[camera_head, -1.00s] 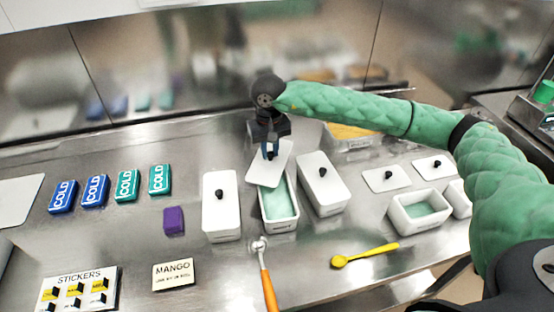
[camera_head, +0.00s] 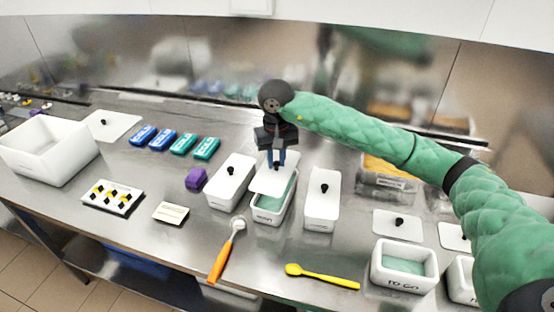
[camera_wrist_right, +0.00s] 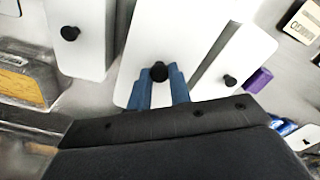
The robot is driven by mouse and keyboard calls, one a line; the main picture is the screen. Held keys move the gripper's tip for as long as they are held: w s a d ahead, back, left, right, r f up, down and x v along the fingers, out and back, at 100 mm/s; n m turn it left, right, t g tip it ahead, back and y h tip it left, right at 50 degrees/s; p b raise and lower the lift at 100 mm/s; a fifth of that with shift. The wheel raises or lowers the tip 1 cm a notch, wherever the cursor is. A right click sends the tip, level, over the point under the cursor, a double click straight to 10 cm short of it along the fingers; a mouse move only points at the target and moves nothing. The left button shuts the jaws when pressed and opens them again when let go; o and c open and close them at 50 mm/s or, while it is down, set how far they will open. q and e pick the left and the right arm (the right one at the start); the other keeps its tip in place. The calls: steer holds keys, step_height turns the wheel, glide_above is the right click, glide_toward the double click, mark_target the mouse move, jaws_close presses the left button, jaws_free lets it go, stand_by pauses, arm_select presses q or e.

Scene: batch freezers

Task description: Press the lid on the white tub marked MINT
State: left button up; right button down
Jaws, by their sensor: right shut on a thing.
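A white tub (camera_head: 271,217) with pale green contents stands in the middle of the counter; the writing on its front is too small to read. Its white lid (camera_head: 268,183) is over its back part, off to the left, and green shows along the right and front. My right gripper (camera_head: 276,162) is shut on the lid's black knob from above. In the right wrist view, the blue fingertips (camera_wrist_right: 160,84) close around the knob (camera_wrist_right: 159,71), and the lid (camera_wrist_right: 170,35) spreads beyond them. Whether the lid touches the rim, I cannot tell. My left gripper is not in view.
Lidded white tubs stand close on the left (camera_head: 229,192) and right (camera_head: 321,214). An orange-handled scoop (camera_head: 222,259) and yellow spoon (camera_head: 322,275) lie in front. A purple block (camera_head: 196,179), a small open tub (camera_head: 404,282) and a loose lid (camera_head: 397,226) are nearby.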

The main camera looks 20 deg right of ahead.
mark_target(275, 168)
steer(key=shift+f, duration=0.55)
steer(key=shift+w+a+f, duration=0.1)
steer(key=shift+f, duration=0.3)
steer(key=shift+f+p, duration=0.3)
steer(key=shift+f, duration=0.95)
steer(key=shift+f+b, duration=0.25)
steer(key=shift+b, duration=0.25)
steer(key=shift+f, duration=0.15)
steer(key=shift+f+b, duration=0.2)
steer(key=shift+b, duration=0.25)
steer(key=shift+f, duration=0.2)
steer(key=shift+f+b, duration=0.2)
steer(key=shift+b, duration=0.2)
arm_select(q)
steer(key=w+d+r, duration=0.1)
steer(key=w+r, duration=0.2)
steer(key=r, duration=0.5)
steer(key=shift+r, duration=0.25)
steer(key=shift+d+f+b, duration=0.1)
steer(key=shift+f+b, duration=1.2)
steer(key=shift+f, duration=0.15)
